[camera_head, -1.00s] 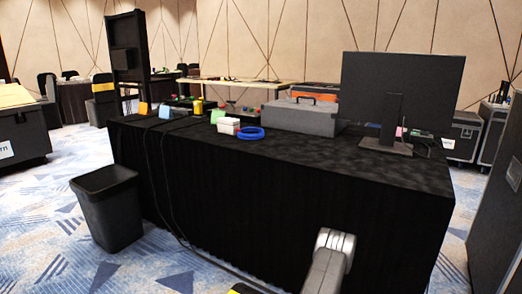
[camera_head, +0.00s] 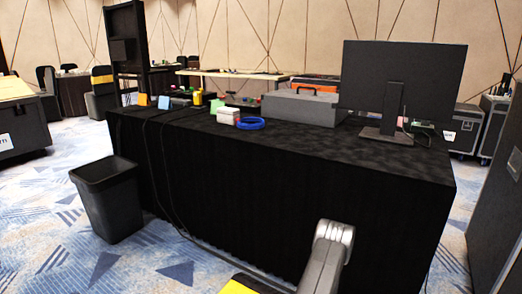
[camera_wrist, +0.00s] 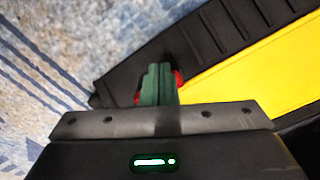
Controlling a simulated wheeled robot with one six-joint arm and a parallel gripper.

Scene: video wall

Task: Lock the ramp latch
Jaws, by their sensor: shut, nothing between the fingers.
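In the wrist view, my gripper (camera_wrist: 158,70) shows as closed greenish fingers reaching out from the dark gripper body. A small red part (camera_wrist: 178,80), perhaps the latch, shows on both sides of the fingers. Its middle is hidden behind them, and I cannot tell if they touch it or whether it is locked. The ramp (camera_wrist: 262,72) is black and ribbed with a yellow band, running from the lower middle to the upper right. In the head view, only a yellow piece of the ramp (camera_head: 238,287) shows at the bottom edge; my gripper is out of that view.
A black-draped table (camera_head: 270,190) stands ahead, with a monitor (camera_head: 400,90), a grey case (camera_head: 303,107) and a blue cable coil (camera_head: 251,123). A black bin (camera_head: 108,200) stands at left. Dark cables run down the drape to the floor. Patterned carpet (camera_head: 50,240) is open at left.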

